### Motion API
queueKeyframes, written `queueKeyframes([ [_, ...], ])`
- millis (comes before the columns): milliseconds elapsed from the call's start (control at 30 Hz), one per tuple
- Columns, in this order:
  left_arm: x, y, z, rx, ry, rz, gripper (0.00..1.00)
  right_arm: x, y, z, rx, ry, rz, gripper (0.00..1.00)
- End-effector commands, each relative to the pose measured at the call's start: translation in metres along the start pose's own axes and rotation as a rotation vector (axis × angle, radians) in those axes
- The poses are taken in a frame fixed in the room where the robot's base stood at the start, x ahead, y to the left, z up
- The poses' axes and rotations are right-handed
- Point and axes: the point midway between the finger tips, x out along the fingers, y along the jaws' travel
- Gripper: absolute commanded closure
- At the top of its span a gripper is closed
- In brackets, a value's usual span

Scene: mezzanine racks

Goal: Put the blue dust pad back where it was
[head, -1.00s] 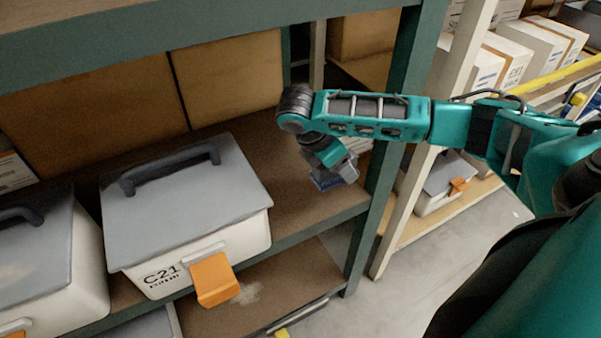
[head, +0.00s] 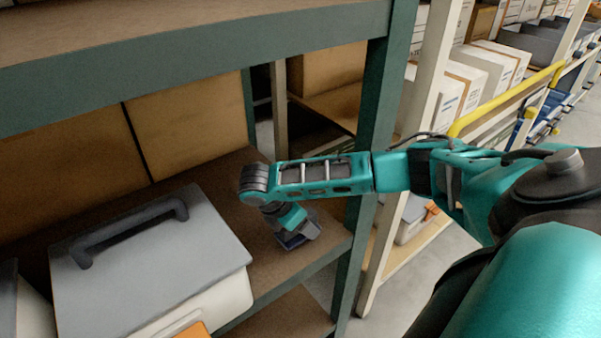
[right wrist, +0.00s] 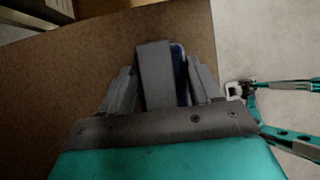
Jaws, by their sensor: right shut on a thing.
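My right gripper (head: 298,230) reaches over the middle shelf board, right of the grey-lidded bin and near the green upright. It points down, shut on the blue dust pad (head: 291,242), which shows as a small dark blue piece under the fingers. In the right wrist view the gripper (right wrist: 160,85) has a grey block between its fingers, with the pad's blue edge (right wrist: 181,75) beside it. The pad is at or just above the brown board; I cannot tell if it touches.
The grey-lidded bin (head: 150,265) stands left of the gripper on the shelf board (head: 270,275). A green upright (head: 375,130) stands close on the right. Cardboard boxes (head: 190,100) line the back, and an upper shelf (head: 190,45) hangs above. The board around the pad looks bare.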

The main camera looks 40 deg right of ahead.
Motion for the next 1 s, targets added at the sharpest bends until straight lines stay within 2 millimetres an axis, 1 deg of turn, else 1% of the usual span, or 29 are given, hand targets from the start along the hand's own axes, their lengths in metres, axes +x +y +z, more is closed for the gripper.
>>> queueKeyframes([
  [33,0.003,0.0001,0.0016,0.001,0.002,0.002,0.12,0.0081,-0.0001,-0.005,0.0,0.0,-0.001,0.73],
  [67,0.0033,0.0001,0.001,0.002,0.003,0.002,0.12,0.0096,0.0002,-0.0062,0.0,0.0,0.0,0.73],
  [400,0.0032,-0.001,-0.0063,0.006,0.013,0.002,0.12,0.011,0.0002,-0.007,0.0,0.001,0.0,0.73],
  [433,0.0032,-0.001,-0.0062,0.006,0.013,0.002,0.12,0.0115,0.0002,-0.0073,0.0,0.001,0.0,0.36],
  [700,0.0032,-0.0013,-0.0054,0.006,0.012,0.001,0.12,0.0114,0.0003,-0.007,0.0,0.001,0.001,0.12],
  [933,0.0021,-0.001,-0.0003,0.004,0.003,0.001,0.12,0.0108,0.0004,-0.0066,0.0,0.001,0.001,0.12],
  [1000,0.0017,-0.0007,0.0009,0.003,0.0,0.001,0.12,0.0075,0.0006,-0.0054,0.0,0.001,0.002,0.12],
])
